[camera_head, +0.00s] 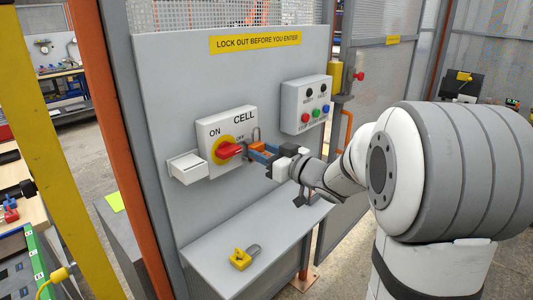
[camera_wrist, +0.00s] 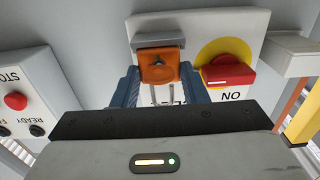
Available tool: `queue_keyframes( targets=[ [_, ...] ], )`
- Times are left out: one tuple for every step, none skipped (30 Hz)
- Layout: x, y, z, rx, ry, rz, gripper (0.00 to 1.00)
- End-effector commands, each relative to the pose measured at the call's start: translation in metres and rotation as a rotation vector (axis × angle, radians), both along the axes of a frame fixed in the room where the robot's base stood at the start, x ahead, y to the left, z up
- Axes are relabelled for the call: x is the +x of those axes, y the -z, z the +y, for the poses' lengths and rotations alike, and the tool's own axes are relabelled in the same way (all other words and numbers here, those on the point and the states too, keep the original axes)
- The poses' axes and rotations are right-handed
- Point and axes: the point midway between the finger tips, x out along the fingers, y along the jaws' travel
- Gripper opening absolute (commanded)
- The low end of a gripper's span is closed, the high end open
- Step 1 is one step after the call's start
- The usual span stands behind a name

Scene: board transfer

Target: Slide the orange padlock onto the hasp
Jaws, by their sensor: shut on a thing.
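The orange padlock (camera_wrist: 158,68) is held between the two blue fingers of my gripper (camera_wrist: 160,88), in front of the white CELL switch box (camera_wrist: 205,22). In the wrist view, which is upside down, its metal shackle runs from the body toward the palm side of the picture. A grey bracket (camera_wrist: 158,42) borders the padlock; I cannot tell whether it is the hasp or whether they touch. In the head view my gripper (camera_head: 262,151) is beside the red switch handle (camera_head: 229,150), and the padlock (camera_head: 256,135) is partly hidden. Whether the shackle is through anything is unclear.
A yellow padlock (camera_head: 240,260) lies on the grey shelf (camera_head: 205,258) below. A white holder (camera_head: 187,168) is left of the switch, and a button box (camera_head: 305,104) is to the right. The shelf is otherwise clear.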

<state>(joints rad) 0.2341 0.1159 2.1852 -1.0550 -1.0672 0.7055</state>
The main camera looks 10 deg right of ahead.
Motion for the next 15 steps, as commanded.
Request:
queue_keyframes(
  targets=[
    [0.001, -0.0002, 0.0008, 0.0, 0.0, 0.0, 0.13],
    [0.0017, -0.0002, 0.0011, 0.0, 0.0, 0.0, 0.13],
    [0.0025, -0.0002, 0.0016, 0.0, 0.0, 0.0, 0.13],
    [0.0029, -0.0002, 0.0019, 0.0, 0.0, 0.0, 0.13],
    [0.0036, -0.0002, 0.0022, 0.0, 0.0, 0.0, 0.13],
    [0.0043, -0.0002, 0.0028, -0.001, 0.0, -0.001, 0.13],
    [0.0048, -0.0002, 0.0031, -0.001, 0.0, -0.001, 0.13],
    [0.0053, -0.0002, 0.0035, -0.001, 0.0, -0.001, 0.13],
    [0.006, -0.0002, 0.0042, -0.001, 0.0, -0.001, 0.13],
    [0.0062, -0.0003, 0.0043, -0.001, 0.0, -0.001, 0.4],
    [0.0061, -0.0003, 0.0041, -0.001, 0.0, -0.001, 0.43],
    [0.0059, -0.0003, 0.0041, -0.001, 0.0, -0.001, 0.46],
    [0.0059, -0.0002, 0.0041, -0.001, 0.0, -0.001, 0.48],
    [0.0058, -0.0002, 0.004, -0.001, 0.0, -0.001, 0.51],
    [0.0058, -0.0002, 0.004, -0.001, 0.0, -0.001, 0.54]
  ],
)
